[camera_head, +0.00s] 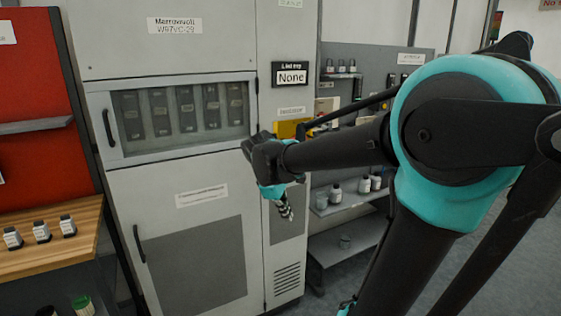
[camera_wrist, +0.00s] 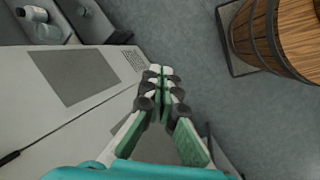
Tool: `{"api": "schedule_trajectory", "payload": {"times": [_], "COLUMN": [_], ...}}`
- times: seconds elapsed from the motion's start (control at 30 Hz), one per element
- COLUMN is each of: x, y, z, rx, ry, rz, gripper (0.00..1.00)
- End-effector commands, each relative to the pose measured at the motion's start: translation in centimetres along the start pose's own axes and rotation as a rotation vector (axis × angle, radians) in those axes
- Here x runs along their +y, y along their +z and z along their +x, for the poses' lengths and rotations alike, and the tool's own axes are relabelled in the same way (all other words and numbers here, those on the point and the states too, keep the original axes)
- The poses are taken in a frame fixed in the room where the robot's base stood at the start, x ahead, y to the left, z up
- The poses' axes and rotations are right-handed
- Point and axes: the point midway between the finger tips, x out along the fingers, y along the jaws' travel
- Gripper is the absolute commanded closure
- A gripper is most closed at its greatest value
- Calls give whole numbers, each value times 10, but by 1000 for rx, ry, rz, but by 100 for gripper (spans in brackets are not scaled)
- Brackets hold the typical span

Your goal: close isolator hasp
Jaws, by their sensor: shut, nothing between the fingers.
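A yellow part (camera_head: 287,129) shows on the narrow right-hand panel of the grey cabinet (camera_head: 272,40), below a small label. It may be the isolator with its hasp, but my arm covers part of it and I cannot make out the hasp or its position. My gripper (camera_head: 288,213) hangs below and in front of the yellow part, pointing down, apart from it. In the wrist view my gripper (camera_wrist: 161,72) has its fingers together with nothing between them, above the floor beside the cabinet. The hasp does not show in the wrist view.
A glazed cabinet window (camera_head: 186,110) and lower door are left of the panel. Shelves with bottles (camera_head: 335,194) stand right of it. A red board (camera_head: 35,110) and wooden shelf (camera_head: 50,240) are at left. The wrist view shows a wooden barrel (camera_wrist: 282,38) and open floor.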

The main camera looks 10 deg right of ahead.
Motion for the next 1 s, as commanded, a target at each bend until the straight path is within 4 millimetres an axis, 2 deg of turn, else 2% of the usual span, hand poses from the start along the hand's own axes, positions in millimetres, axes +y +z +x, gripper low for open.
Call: {"api": "schedule_trajectory", "payload": {"times": [0.17, 0.2, 0.3, 0.4, 0.5, 0.57, 0.67, 1.0], "x": [36, 43, 56, 61, 64, 65, 67, 83], "y": [-41, -51, -71, -82, -87, -88, -85, -66], "z": [-82, -105, -157, -194, -213, -216, -211, -155], "rx": [-152, -196, -296, -369, -409, -420, -424, -422], "ry": [63, 76, 101, 112, 116, 117, 116, 113], "rz": [-377, -473, -671, -798, -865, -882, -887, -881], "gripper": [100, 100, 100, 100, 100, 100, 100, 100]}}
